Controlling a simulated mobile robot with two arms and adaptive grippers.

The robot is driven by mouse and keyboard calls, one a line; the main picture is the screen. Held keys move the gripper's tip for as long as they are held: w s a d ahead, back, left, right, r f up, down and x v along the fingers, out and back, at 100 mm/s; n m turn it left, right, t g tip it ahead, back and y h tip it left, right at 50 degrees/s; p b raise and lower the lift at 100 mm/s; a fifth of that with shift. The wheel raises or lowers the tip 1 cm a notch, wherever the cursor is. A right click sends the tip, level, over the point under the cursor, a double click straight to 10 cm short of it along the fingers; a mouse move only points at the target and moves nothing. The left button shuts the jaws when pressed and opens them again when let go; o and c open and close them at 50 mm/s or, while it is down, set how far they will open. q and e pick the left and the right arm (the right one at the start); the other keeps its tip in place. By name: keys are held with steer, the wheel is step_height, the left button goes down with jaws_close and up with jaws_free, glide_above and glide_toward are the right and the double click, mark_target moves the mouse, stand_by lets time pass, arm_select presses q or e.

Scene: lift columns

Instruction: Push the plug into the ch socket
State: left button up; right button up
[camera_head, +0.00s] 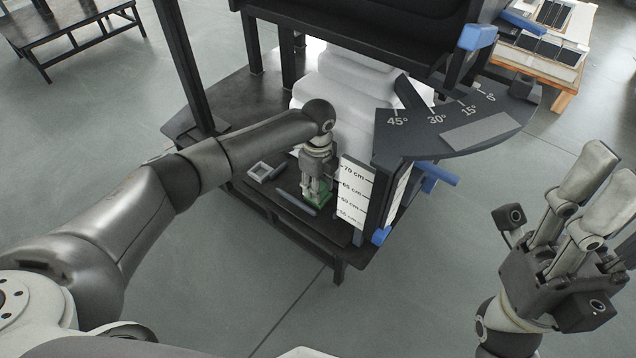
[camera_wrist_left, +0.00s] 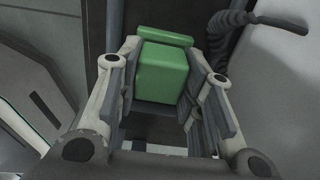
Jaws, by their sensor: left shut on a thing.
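My left gripper (camera_head: 317,192) points down over the dark lower platform, left of the height scale. I cannot make out a ch socket, and contact below the plug is hidden. My right gripper (camera_head: 598,185) is raised at the right, open and empty, away from the platform.
A dark angle plate (camera_head: 455,130) juts out above. Open floor (camera_head: 250,290) lies in front.

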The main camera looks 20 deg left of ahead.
arm_select(q)
steer(key=o, duration=1)
steer(key=shift+o, duration=0.6)
steer(key=shift+o, duration=0.5)
